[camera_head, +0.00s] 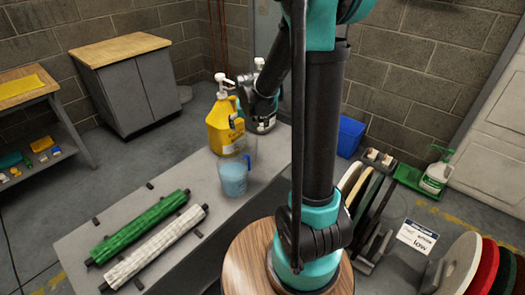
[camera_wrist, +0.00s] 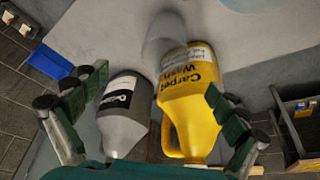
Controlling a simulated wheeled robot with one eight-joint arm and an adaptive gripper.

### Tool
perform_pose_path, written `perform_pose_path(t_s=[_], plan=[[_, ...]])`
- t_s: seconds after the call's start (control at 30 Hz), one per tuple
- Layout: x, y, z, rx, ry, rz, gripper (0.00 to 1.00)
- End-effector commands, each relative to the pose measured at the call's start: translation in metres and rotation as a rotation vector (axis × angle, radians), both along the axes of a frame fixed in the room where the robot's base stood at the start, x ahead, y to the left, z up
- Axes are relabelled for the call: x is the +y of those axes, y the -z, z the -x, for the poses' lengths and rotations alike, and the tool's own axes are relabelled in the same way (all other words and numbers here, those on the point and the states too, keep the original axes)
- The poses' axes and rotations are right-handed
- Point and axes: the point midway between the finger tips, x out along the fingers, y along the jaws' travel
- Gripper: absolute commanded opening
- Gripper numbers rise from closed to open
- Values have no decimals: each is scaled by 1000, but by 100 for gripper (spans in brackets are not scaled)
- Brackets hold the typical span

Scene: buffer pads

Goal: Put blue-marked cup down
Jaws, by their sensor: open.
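My gripper (camera_wrist: 155,87) is open, its green fingers spread wide in the wrist view. In the head view my gripper is mostly hidden by my arm and the bottles.
A yellow carpet-wash bottle (camera_head: 225,128) and a grey bottle (camera_wrist: 123,112) stand close by my fingers. A green roller (camera_head: 140,228) and a white roller (camera_head: 155,250) lie on the bench's left part. Coloured pads (camera_head: 462,265) stand in a rack at right.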

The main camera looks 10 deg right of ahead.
Motion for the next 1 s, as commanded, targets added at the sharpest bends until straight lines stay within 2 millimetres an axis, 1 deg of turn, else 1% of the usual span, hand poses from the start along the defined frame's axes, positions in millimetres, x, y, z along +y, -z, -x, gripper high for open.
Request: perform_pose_path(t_s=[0.03, 0.07, 0.13, 0.2, 0.27, 0.3, 0.37, 0.4, 0.53, 0.6, 0.7, 0.8, 1.0], plan=[[-5, -3, 18, 2, -6, 0, 97], [-8, -5, 29, 3, -12, 0, 97], [-15, -9, 58, 7, -27, -1, 97], [-21, -10, 88, 10, -44, -2, 97], [-26, -9, 113, 13, -58, -2, 97], [-29, -8, 129, 14, -68, -2, 97], [-32, -5, 153, 16, -82, -3, 97], [-34, -2, 169, 17, -91, -3, 97], [-37, 8, 209, 19, -116, -5, 97], [-38, 12, 224, 19, -127, -5, 97], [-39, 17, 238, 19, -136, -5, 97], [-39, 19, 243, 19, -142, -5, 97], [-38, 19, 243, 20, -142, -5, 97]])
